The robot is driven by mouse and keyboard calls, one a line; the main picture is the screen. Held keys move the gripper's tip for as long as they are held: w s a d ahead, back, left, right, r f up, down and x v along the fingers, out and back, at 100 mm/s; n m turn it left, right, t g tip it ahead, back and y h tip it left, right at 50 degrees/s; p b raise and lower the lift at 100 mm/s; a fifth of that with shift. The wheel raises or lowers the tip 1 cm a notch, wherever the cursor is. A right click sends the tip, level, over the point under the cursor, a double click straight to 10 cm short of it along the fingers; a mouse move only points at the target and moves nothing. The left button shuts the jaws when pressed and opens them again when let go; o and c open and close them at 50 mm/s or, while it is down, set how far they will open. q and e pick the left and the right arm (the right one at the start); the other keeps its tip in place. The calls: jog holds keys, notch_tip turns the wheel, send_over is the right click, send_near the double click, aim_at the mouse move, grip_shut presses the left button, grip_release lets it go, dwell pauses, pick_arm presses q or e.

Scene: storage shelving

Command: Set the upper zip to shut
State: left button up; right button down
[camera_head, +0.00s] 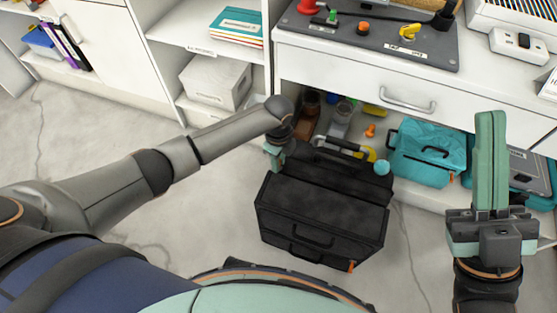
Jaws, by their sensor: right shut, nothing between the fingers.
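A black soft case (322,215) stands on the floor in front of the drawer unit, its top facing me. A carry handle (340,143) is at its back edge. A small orange tab (351,265) is at its lower right front corner. The zip line itself is too small to make out. My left gripper (274,158) is at the case's back left corner, its fingers mostly hidden; I cannot tell if it touches. My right gripper (490,150) points up, shut and empty, right of the case.
A grey box (215,82) is on the left shelf. Switch panel (375,37) is on the counter.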

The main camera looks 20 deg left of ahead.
pick_arm(q)
grip_shut()
dwell(1.0)
